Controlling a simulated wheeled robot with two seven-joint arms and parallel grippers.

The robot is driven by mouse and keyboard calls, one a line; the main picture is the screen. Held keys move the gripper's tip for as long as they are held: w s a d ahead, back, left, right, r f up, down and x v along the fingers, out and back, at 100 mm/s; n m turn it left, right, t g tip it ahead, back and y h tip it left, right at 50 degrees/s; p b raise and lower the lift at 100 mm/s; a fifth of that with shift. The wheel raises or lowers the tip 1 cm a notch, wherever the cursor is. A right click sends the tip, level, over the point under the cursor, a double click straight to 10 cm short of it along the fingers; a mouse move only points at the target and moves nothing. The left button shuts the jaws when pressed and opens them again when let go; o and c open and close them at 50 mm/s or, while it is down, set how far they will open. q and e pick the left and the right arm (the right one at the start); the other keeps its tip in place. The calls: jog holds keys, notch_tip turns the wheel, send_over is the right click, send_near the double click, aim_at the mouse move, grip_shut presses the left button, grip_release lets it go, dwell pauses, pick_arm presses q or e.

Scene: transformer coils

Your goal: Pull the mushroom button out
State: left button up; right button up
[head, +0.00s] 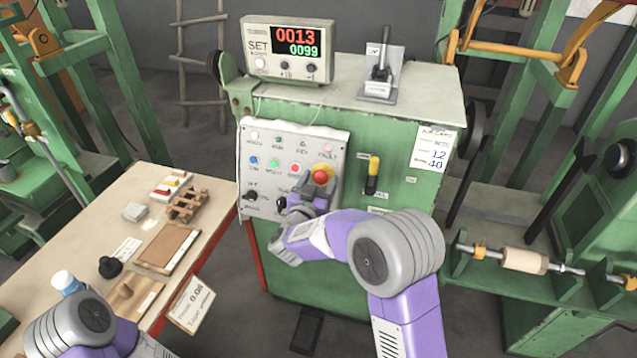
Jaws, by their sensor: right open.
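The red mushroom button (320,176) sits on a yellow surround at the right side of the white control panel (262,150), on the front of the green machine. My right gripper (318,190) is at the panel just below the button, its fingers pointing toward it. It is open, and I cannot tell whether the fingers touch the button. The gripper and wrist hide the panel's lower right part. My left arm shows at the lower left, but its gripper is not in view.
A counter display (289,50) and a lever box (380,75) stand on the machine top. A yellow-handled switch (372,175) is right of the panel. A wooden table (205,215) with small blocks and trays stands at the left. Green frames stand on both sides.

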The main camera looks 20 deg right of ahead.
jog(key=shift+c, duration=0.4)
grip_shut()
jog(key=shift+s+a+r+p, duration=0.15)
jog(key=shift+s+a+p, duration=0.15)
jog(key=shift+s+p, duration=0.05)
jog(key=shift+o, duration=0.4)
grip_release()
jog(key=shift+s, duration=0.1)
jog(key=v, duration=0.7)
jog(key=shift+s+a+p, duration=0.2)
jog(key=shift+s+p, duration=0.05)
jog(key=shift+p, duration=0.1)
